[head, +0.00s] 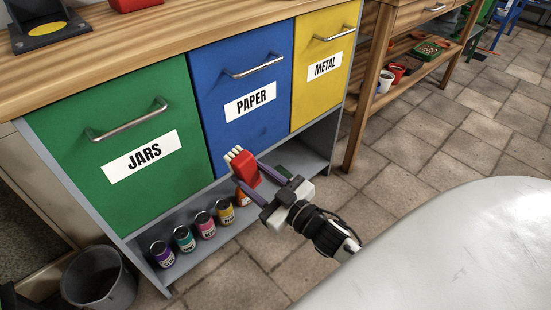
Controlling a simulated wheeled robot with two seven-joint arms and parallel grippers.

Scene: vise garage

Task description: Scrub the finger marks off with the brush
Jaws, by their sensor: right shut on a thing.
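A red brush (244,168) with pale bristles is held in my right gripper (248,172). The gripper's two fingers are shut on the brush body, and the bristles point up and left toward the cabinet. The brush shows in front of the lower edge of the blue PAPER drawer (212,95); I cannot tell whether the bristles touch it. The green JARS drawer (75,135) is at left and the yellow METAL drawer (310,93) at right, all closed. I cannot make out clear finger marks on the fronts. My left gripper is not in view.
Several small cans (184,239) stand on the open shelf under the drawers. A dark bucket (98,280) stands on the floor at lower left. A wooden bench (405,18) with cups on its lower shelf is at upper right. Tiled floor (430,128) is clear between.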

